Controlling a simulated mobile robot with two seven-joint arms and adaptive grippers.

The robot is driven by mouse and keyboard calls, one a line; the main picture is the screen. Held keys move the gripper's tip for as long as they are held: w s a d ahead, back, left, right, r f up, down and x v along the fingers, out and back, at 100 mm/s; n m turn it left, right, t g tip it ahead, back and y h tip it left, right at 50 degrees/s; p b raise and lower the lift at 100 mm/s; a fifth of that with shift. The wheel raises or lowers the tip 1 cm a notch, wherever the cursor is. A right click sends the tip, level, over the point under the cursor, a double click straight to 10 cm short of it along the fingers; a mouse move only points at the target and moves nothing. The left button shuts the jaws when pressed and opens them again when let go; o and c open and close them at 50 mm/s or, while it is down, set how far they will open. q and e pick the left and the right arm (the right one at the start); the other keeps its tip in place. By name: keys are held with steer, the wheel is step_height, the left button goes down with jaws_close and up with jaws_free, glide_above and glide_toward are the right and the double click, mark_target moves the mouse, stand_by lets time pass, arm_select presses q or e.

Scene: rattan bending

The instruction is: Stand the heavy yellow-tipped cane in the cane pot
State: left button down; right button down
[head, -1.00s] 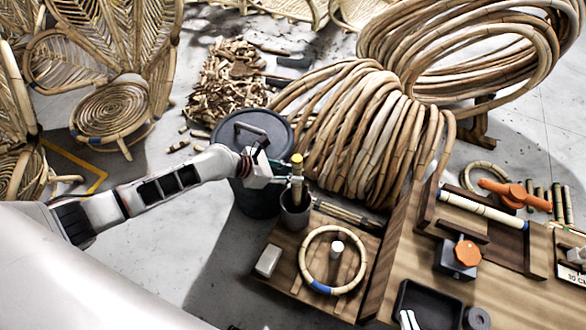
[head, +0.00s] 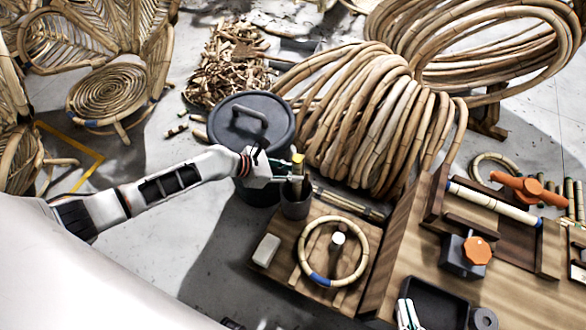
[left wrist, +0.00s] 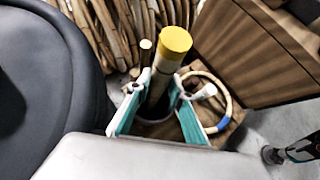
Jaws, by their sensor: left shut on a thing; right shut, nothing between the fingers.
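The heavy cane has a yellow tip (head: 298,158) and a pale shaft. My left gripper (head: 284,172) is shut on it just below the tip. The cane stands nearly upright, its lower part inside the dark cane pot (head: 296,203); its bottom end is hidden. In the left wrist view the yellow tip (left wrist: 174,40) rises above my teal fingers (left wrist: 158,108), with the shaft between them and the dark pot opening below. My right gripper (head: 408,314) is shut and empty over the black tray at the bottom.
A lidded dark bin (head: 250,125) stands close behind my left gripper. A thinner brown cane (left wrist: 145,52) shows beside the held one. A rattan ring (head: 310,262) lies around a white-topped peg on the board. Large cane coils (head: 370,120) fill the back.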

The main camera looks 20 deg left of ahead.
arm_select(q)
steer(key=shift+f, duration=0.1)
steer(key=c, duration=1.7)
jaws_free()
steer(key=shift+w, duration=0.1)
steer(key=shift+a, duration=0.1)
steer(key=v, duration=1.2)
